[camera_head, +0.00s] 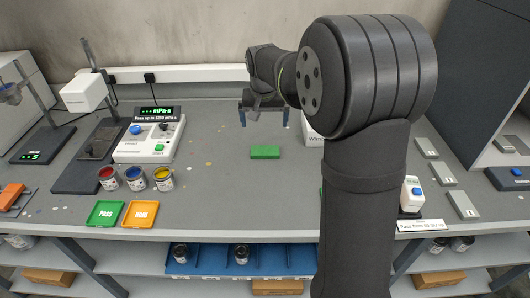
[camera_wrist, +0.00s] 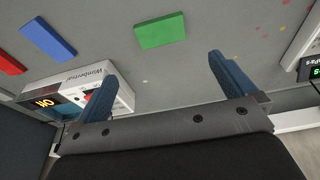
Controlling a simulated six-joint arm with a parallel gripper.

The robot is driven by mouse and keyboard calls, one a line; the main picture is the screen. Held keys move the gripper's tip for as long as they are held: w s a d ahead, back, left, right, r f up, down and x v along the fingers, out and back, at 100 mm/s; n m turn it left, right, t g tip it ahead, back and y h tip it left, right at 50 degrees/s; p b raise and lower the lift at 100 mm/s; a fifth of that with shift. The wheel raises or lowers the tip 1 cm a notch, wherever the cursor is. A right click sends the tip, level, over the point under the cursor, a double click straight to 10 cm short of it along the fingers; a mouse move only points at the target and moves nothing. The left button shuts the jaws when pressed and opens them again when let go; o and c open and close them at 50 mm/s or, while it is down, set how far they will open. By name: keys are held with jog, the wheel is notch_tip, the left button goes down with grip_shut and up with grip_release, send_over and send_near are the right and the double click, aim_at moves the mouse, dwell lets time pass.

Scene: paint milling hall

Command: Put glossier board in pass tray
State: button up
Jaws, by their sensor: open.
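A green board (camera_head: 265,152) lies flat on the middle of the bench; it also shows in the wrist view (camera_wrist: 160,30). A blue board (camera_wrist: 48,38) and a red board (camera_wrist: 10,63) lie to its left in the wrist view; my arm seems to hide them in the head view. I cannot tell which board is glossier. The green tray marked Pass (camera_head: 105,213) stands empty at the bench's front left. My gripper (camera_head: 265,114) is open and empty, above the bench behind the green board; its blue fingertips show in the wrist view (camera_wrist: 166,88).
An orange tray (camera_head: 140,214) stands beside the Pass tray. Paint cans (camera_head: 135,178) and a white viscosity meter (camera_head: 150,138) stand behind. A white instrument (camera_wrist: 120,88) is near my left fingertip in the wrist view. A small meter (camera_head: 412,194) and grey blocks are at right.

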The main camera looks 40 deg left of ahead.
jog(key=s+d+r+t+y, duration=0.1)
jog(key=s+d, duration=0.1)
send_over(265, 151)
jog(key=s+d, duration=0.2)
notch_tip(265, 151, down, 11)
jog(key=shift+s+r, duration=0.1)
jog(key=shift+x, duration=2.7)
jog(key=shift+a, duration=0.15)
jog(key=c, duration=0.8)
jog(key=shift+r, duration=0.15)
